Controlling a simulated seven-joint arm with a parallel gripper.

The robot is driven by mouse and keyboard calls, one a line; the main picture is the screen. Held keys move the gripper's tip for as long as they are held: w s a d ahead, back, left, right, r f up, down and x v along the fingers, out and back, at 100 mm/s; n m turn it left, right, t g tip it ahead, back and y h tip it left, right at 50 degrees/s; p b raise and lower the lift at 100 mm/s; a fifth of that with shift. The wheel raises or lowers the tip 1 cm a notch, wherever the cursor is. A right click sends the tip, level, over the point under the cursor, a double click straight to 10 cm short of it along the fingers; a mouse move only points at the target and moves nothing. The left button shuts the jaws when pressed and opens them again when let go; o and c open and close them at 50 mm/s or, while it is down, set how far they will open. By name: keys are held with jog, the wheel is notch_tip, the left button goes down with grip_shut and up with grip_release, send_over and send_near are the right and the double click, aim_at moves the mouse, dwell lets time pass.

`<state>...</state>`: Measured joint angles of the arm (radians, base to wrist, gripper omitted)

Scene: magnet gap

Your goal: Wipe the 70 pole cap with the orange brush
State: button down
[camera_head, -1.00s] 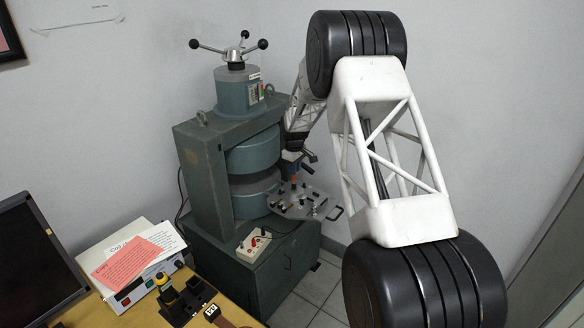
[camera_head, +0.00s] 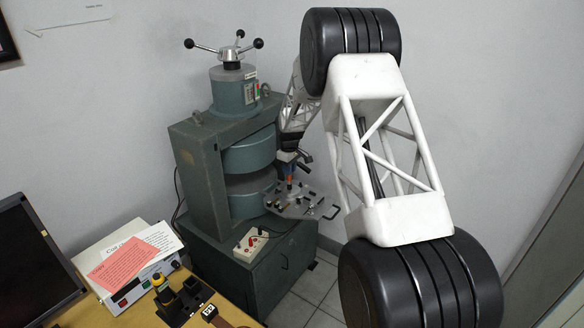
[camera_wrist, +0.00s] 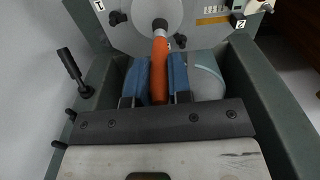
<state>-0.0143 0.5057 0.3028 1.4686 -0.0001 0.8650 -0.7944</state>
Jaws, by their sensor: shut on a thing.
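The brush's orange handle (camera_wrist: 159,72) is between the blue fingers of my gripper (camera_wrist: 161,78) in the wrist view. My gripper is shut on it, and the handle's dark end points away from me. The head view shows my gripper (camera_head: 290,172) small, just right of the magnet gap and above a tray, with the orange handle (camera_head: 290,182) below it. The magnet (camera_head: 193,155) has an upper round pole (camera_head: 250,154) and a lower round pole (camera_head: 247,198) with a dark gap between. No 70 marking is readable.
A grey tray (camera_head: 311,204) with several small parts and a handle juts out right of the gap. A pale switch box (camera_head: 251,245) sits on the cabinet below. A desk with an instrument (camera_head: 126,292) and black holder (camera_head: 185,303) is front left.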

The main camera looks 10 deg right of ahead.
jog(key=shift+s+a, duration=0.3)
jog(key=shift+d+r, duration=0.1)
jog(key=shift+r, duration=3.95)
